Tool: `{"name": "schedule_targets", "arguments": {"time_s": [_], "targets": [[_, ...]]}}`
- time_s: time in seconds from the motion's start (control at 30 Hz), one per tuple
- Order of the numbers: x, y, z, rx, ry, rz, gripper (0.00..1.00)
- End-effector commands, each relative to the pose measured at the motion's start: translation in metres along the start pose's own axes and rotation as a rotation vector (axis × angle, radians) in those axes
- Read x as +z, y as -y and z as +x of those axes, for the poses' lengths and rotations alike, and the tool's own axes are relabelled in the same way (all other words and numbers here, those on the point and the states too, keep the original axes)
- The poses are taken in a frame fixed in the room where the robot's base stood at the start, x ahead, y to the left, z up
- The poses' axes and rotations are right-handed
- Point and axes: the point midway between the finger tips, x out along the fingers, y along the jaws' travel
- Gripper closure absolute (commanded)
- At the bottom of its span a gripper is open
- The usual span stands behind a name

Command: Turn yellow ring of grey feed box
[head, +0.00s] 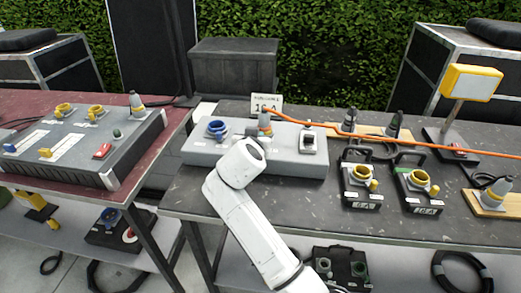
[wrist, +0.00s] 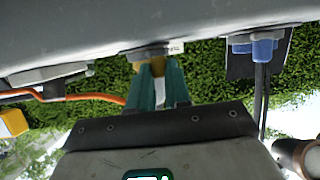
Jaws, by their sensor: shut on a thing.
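The grey feed box (head: 200,153) lies on the dark table, with a blue-ringed socket (head: 217,127) at its left and a grey fitting (head: 308,143) at its right. Its yellow ring (wrist: 149,54) shows in the wrist view at the box's face; in the head view my arm mostly hides this spot. My gripper (wrist: 159,68) has its teal fingers at the yellow ring, shut on it, one on each side. A grey plug (head: 264,119) stands upright at this socket. The fingers hide part of the ring, so I cannot tell how far it is turned.
An orange cable (head: 340,131) runs right from behind the feed box. A red table (head: 148,108) with another control box is at left.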

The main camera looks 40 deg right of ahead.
Motion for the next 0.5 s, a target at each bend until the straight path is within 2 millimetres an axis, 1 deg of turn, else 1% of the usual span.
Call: {"name": "schedule_targets", "arguments": {"time_s": [0.03, 0.3, 0.5], "targets": [[0.0074, 0.0037, 0.0032, 0.024, 0.005, 0.009, 1.00], [0.0048, 0.0087, 0.0047, 0.127, 0.009, 0.049, 1.00], [0.0039, 0.0094, 0.0052, 0.154, 0.011, 0.060, 1.00]]}}
